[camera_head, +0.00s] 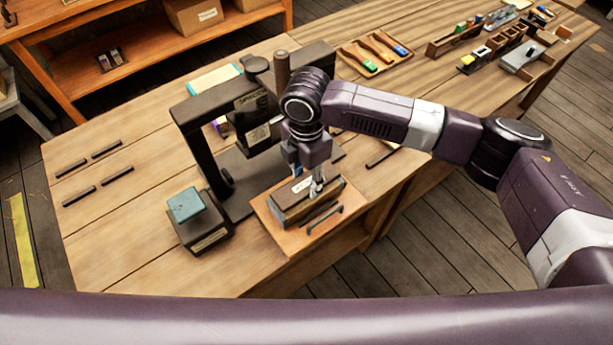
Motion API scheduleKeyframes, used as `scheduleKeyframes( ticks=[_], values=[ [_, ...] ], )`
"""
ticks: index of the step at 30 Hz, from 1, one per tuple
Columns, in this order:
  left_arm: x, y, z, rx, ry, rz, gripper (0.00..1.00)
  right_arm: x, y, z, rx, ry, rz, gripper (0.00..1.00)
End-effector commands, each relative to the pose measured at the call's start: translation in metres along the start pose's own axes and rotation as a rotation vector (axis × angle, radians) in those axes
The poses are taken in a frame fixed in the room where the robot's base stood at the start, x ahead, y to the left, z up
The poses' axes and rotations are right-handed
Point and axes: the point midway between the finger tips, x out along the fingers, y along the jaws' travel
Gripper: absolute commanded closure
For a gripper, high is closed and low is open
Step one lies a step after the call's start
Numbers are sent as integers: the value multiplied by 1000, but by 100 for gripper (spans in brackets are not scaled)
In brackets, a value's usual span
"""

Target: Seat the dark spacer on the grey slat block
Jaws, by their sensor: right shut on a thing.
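My right gripper (316,189) points down over the wooden tray (272,228) at the front of the bench. Its fingers are shut on a small dark piece, which looks like the dark spacer; fingers and shadow hide most of it. The grey slat block (291,205) is a long grey-brown block in the tray, directly under and around the fingertips. I cannot tell whether the held piece touches the block. A thin dark bar (325,219) with bent ends lies along the tray's front right. My left gripper is not in view.
A dark press frame (198,150) stands behind and left of the tray. A teal block (186,205) sits on a dark stand left of the tray. Several thin dark strips (106,149) lie at far left. Trays of tools (375,53) stand at the back right. The left front bench is clear.

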Motion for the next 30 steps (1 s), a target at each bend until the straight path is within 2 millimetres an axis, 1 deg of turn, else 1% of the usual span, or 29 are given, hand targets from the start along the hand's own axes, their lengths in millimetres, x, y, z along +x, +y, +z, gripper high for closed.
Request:
scheduleKeyframes(
  ticks=[27,28,30],
  values=[
    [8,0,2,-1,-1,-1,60,19,0,0,0,0,0,86],
    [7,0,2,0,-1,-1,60,19,0,0,0,0,0,58],
    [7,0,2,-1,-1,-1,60,18,0,0,0,0,0,50]
  ],
)
